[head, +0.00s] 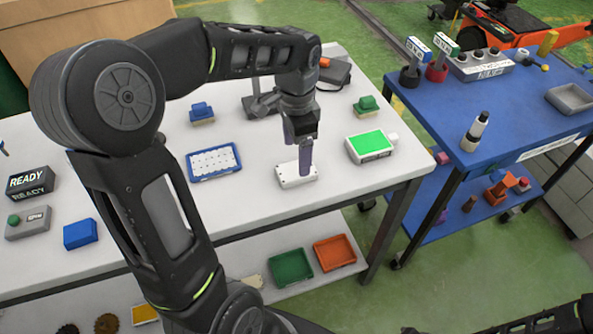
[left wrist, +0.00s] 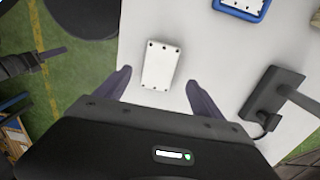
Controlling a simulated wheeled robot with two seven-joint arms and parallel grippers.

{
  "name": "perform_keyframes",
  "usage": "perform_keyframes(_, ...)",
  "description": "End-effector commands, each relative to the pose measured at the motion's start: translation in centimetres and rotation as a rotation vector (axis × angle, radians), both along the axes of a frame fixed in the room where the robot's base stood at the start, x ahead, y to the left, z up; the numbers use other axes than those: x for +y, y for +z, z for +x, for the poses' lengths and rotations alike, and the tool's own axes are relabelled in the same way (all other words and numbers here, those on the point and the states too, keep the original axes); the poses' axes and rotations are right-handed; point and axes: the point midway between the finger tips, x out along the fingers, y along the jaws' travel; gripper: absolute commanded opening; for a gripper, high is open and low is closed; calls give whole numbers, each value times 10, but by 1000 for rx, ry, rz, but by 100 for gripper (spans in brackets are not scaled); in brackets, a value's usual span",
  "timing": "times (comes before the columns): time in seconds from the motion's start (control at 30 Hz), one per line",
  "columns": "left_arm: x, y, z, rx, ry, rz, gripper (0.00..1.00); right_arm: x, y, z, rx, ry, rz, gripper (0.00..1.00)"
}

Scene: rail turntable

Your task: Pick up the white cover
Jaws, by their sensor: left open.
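The white cover (head: 292,179) is a small flat plate with dark screw dots, lying on the white table. In the left wrist view the cover (left wrist: 160,66) lies ahead, between the lines of the two fingers. My left gripper (head: 305,162) points down over the cover, its fingers hiding part of it in the head view. The left gripper (left wrist: 158,77) is open, with one finger on each side and nothing held. A dark part of my right arm (head: 560,320) shows at the lower right; its jaws cannot be made out clearly.
A blue-framed tray (head: 214,174) lies left of the cover, and a green-screened box (head: 370,146) stands to its right. A dark stand (head: 262,104) is behind. A blue table (head: 440,105) stands to the right. Bare table lies in front of the cover.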

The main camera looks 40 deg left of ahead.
Motion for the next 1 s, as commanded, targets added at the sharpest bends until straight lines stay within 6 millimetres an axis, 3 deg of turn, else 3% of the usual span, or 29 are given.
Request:
perform_keyframes(0.27, 0, -6, -1, 1, 0, 0, 78, 0, 2, 0, 1, 0, 0, 36)
perform_keyframes(0.6, -1, -50, -2, 3, -1, -1, 78, -1, 9, -1, 4, -1, -2, 36)
perform_keyframes(1.0, -1, -52, -2, -1, 0, 1, 78, -1, 9, -1, 4, -1, -2, 36)
